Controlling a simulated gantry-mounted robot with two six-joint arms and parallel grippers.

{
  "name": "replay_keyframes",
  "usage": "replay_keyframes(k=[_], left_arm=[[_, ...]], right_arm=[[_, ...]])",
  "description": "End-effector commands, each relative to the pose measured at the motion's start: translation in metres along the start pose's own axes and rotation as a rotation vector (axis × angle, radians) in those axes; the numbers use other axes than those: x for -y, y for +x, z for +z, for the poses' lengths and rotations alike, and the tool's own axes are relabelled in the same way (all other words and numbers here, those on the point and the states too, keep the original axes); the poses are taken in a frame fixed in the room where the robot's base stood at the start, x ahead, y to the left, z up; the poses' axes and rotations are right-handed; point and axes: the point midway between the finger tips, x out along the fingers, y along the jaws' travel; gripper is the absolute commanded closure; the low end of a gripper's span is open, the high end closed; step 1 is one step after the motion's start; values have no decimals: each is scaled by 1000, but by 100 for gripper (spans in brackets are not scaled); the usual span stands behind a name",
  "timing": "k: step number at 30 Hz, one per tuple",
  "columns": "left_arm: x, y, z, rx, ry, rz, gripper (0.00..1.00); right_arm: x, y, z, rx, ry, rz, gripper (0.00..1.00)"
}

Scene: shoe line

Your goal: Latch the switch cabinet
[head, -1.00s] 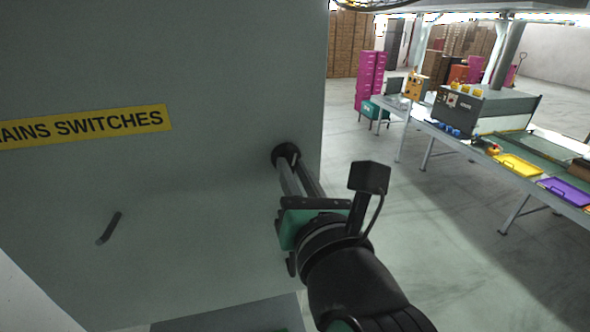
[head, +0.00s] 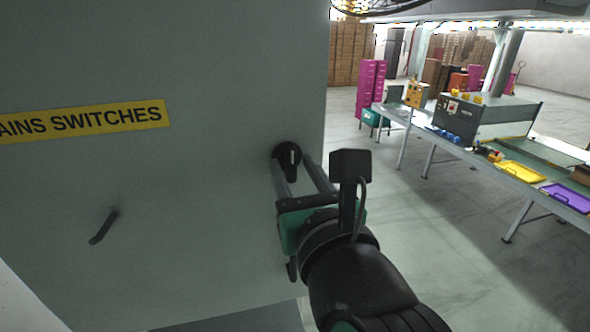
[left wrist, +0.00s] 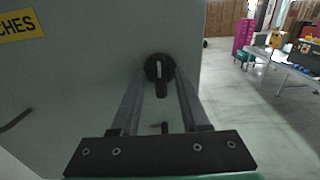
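The switch cabinet (head: 190,190) is a large grey panel filling the left of the head view, with a yellow label (head: 85,121) ending in "AINS SWITCHES". Near its right edge is a black rotary latch (head: 289,158) with a pale vertical mark; its lever points down. It also shows in the left wrist view (left wrist: 159,68). My left gripper (head: 294,167) is in front of the latch, its two fingers spread and empty. In the wrist view the latch appears between and beyond the fingertips, with gaps either side. My right gripper is in no view.
A small dark bar handle (head: 104,227) sticks out of the panel at lower left. Right of the cabinet is open floor (head: 430,250). Farther off stands a long workbench (head: 520,176) with a yellow tray (head: 521,172) and a purple tray (head: 567,197).

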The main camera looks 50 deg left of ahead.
Motion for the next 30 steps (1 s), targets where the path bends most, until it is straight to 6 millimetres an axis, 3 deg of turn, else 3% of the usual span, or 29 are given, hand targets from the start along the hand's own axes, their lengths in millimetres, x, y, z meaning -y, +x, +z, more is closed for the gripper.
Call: replay_keyframes(k=[11,14,24,30], left_arm=[[1,-6,-1,0,1,-2,50],[1,-20,-2,0,1,-5,50],[1,-97,-2,0,1,-5,50],[0,-116,0,0,1,-1,50]], right_arm=[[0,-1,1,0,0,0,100],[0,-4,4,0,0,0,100],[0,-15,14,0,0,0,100],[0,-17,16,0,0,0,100]])
